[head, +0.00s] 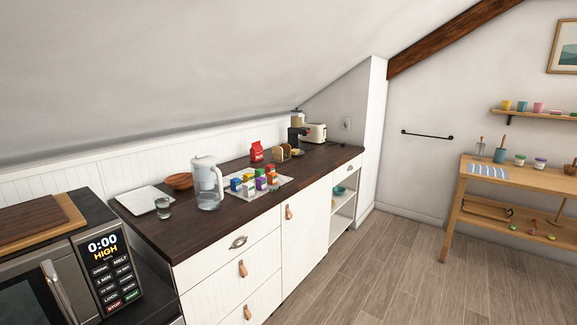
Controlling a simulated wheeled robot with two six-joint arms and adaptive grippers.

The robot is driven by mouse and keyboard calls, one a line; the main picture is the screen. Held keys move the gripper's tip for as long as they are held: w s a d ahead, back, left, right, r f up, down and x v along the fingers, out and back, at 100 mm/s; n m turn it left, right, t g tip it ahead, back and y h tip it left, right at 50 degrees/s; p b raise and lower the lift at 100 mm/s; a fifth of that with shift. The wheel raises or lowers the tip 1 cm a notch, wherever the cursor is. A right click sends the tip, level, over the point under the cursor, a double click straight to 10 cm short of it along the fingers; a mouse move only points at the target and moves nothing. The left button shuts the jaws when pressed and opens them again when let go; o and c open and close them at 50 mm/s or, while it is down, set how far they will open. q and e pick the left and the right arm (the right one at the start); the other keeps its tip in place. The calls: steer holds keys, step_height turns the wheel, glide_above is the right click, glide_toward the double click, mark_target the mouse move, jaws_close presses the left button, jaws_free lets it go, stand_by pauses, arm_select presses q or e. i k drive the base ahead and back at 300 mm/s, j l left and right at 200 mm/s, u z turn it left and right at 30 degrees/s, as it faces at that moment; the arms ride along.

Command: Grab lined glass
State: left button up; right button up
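A small clear glass (163,207) stands upright on the dark wooden counter (240,212). It is near the counter's left end, in front of a white flat board and left of a clear pitcher. It is too small here to tell whether it has lines on it. Neither of my grippers shows in the head view.
The pitcher (207,183) stands close to the glass on its right. A white board (146,199), a wooden bowl (180,181) and a tray of small colored boxes (258,188) are nearby. A microwave (60,265) is at front left. The wooden floor (345,275) at right is clear.

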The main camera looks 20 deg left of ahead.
mark_target(161, 203)
steer(key=i, duration=3.2)
steer(key=i+u, duration=0.2)
steer(key=u, duration=0.2)
steer(key=i+l+u, duration=0.1)
steer(key=u, duration=0.35)
steer(key=i+l+u, duration=0.15)
steer(key=u, duration=3.3)
steer(key=l, duration=0.1)
